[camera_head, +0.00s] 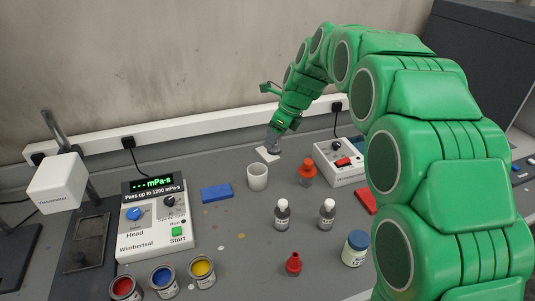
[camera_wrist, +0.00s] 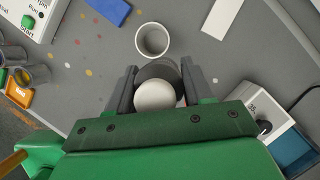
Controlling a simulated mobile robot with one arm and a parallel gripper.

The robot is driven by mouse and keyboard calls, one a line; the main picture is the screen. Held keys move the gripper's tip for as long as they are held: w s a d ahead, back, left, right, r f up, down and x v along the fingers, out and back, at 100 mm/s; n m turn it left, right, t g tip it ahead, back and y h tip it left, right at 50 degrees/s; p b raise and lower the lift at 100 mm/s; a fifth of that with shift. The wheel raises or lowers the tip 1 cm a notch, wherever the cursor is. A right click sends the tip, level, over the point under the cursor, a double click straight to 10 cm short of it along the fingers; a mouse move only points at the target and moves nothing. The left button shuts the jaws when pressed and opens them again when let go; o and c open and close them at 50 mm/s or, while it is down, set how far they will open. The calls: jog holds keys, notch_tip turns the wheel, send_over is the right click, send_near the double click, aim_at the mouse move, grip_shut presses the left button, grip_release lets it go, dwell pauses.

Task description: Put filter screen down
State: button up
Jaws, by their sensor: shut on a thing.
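My gripper (camera_head: 273,141) is at the back of the grey bench, near the wall, pointing down. In the wrist view its two fingers (camera_wrist: 158,68) are shut on a round thing with a pale disc and a dark grey part, which I take to be the filter screen (camera_wrist: 156,96). It is too small to make out in the head view. A flat white plate (camera_head: 267,154) lies by the gripper tip; a white strip also shows in the wrist view (camera_wrist: 222,15). A white cup (camera_head: 257,177) stands in front of the gripper, apart from the held thing (camera_wrist: 153,40).
A viscosity meter (camera_head: 155,222) and blue block (camera_head: 216,193) are left. A white device (camera_head: 340,163) and orange-red bottle (camera_head: 307,173) are right. Two grey bottles (camera_head: 282,214), (camera_head: 327,214) and several paint cans (camera_head: 163,280) stand nearer. Bare bench lies around the cup.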

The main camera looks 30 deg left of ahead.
jog(key=shift+w+a, duration=0.65)
jog(key=shift+w, duration=0.85)
send_over(267, 153)
jog(key=shift+m, duration=0.3)
jog(key=shift+s+d+f, duration=0.1)
jog(key=shift+d+f, duration=0.05)
jog(key=shift+f, duration=2.3)
jog(key=shift+d+f, duration=0.1)
jog(key=shift+f, duration=2.3)
jog(key=shift+a+f, duration=0.1)
jog(key=shift+w+a+f, duration=0.1)
jog(key=shift+w+f, duration=0.1)
jog(key=shift+w, duration=0.05)
jog(key=shift+f, duration=1.6)
jog(key=o, duration=1.2)
jog(key=shift+f, duration=0.1)
